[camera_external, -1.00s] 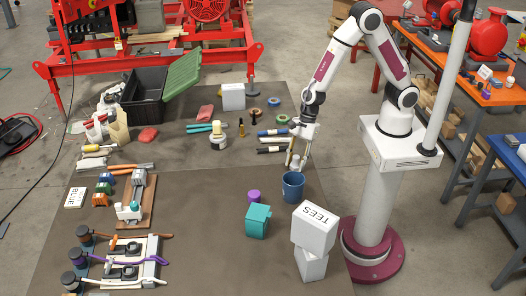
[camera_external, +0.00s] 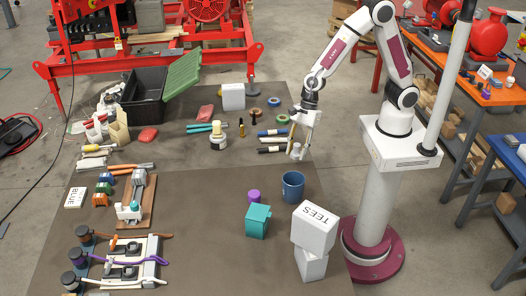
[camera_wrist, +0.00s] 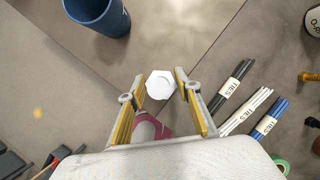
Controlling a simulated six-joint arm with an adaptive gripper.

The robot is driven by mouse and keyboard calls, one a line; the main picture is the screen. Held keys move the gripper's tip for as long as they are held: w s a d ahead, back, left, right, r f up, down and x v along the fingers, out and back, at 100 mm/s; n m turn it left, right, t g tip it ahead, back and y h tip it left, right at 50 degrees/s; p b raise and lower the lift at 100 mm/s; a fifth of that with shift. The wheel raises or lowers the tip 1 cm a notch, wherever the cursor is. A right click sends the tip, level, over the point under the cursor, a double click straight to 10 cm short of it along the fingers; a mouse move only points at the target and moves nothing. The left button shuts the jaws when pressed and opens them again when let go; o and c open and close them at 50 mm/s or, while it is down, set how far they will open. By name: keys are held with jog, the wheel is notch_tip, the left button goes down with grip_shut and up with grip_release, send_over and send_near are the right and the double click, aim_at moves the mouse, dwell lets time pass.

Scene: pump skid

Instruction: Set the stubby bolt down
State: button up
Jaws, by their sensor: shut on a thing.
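The stubby bolt shows in the wrist view as a pale hexagonal head (camera_wrist: 160,84) between my fingertips. In the external view it is a small pale piece (camera_external: 296,151) at the end of my gripper (camera_external: 298,148). My gripper, also in the wrist view (camera_wrist: 158,88), is shut on the bolt, its yellow-lined fingers on either side. The bolt's shank is hidden below its head. The bolt is over the dark mat, beyond the blue cup; whether it touches the mat I cannot tell.
A blue cup (camera_external: 292,186) stands close by, nearer the camera; it also shows in the wrist view (camera_wrist: 98,12). Labelled tie bundles (camera_external: 272,133) lie just left of my gripper. Stacked white boxes (camera_external: 314,230) stand at the front right. The mat left of the cup has free room.

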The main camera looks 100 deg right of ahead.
aim_at(297, 146)
jog(key=shift+r, duration=2.05)
jog(key=shift+s+n, duration=0.15)
jog(key=shift+n, duration=0.25)
